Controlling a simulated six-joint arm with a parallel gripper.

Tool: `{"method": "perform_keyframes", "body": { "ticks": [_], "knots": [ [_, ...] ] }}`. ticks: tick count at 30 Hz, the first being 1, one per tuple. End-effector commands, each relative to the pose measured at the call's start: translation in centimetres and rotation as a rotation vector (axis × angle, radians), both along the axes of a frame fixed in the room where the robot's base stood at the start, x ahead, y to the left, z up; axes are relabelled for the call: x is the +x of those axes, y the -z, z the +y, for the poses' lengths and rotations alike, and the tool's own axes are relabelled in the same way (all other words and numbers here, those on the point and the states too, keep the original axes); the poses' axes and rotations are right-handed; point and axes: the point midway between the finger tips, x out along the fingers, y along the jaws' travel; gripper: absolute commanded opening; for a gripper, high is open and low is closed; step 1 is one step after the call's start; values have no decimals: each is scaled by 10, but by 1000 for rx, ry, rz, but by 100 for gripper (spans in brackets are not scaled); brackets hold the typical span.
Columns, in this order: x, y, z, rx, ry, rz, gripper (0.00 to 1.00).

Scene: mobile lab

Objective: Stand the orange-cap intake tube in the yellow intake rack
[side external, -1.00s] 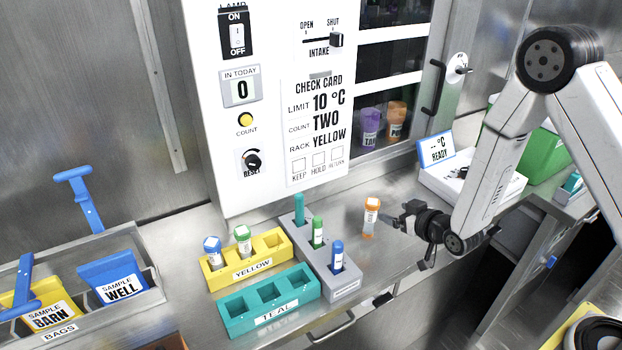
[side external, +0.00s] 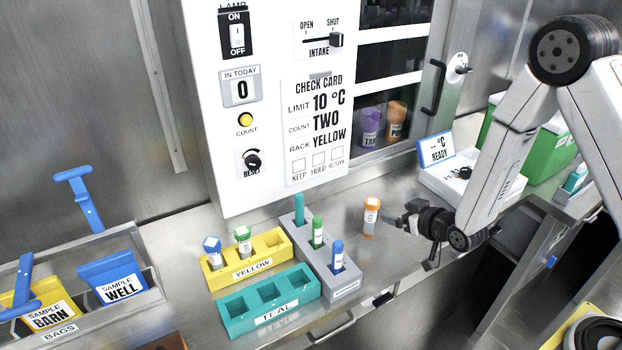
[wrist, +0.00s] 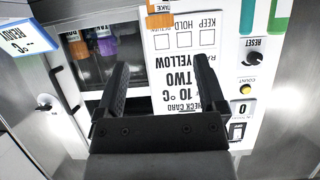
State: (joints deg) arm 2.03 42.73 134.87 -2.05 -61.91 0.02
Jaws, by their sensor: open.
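The orange-cap intake tube (side external: 370,218) stands upright on the steel bench, right of the grey rack. It also shows at the top edge of the wrist view (wrist: 160,18), partly cut off. My gripper (side external: 392,222) is level, open and empty, just right of the tube in the side view; the gap looks small. In the wrist view my two fingers (wrist: 160,62) are spread, with the tube beyond them. The yellow intake rack (side external: 250,271) holds a blue-cap tube (side external: 212,252) at left and a green-cap tube (side external: 243,240) in the middle. Its right slot is empty.
The grey rack (side external: 345,283) with several tubes stands between the yellow rack and the orange-cap tube. An empty teal rack (side external: 270,312) sits in front. The white check-card panel (side external: 318,130) rises behind. A reader (side external: 470,185) stands at right. Bench is bare around the tube.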

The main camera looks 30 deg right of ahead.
Motion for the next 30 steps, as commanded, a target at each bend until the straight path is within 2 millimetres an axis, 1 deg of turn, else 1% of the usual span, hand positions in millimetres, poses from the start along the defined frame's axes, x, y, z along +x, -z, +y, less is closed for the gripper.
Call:
{"method": "perform_keyframes", "body": {
  "ticks": [4,8,14,20,30],
  "knots": [
    [-5,-8,1,-2,-1,81,90],
    [-14,-17,2,-3,0,184,90],
    [-38,-31,4,-4,2,358,90],
    [-71,-46,6,-3,2,533,90],
    [-135,-71,9,0,2,803,90]
  ]
}}
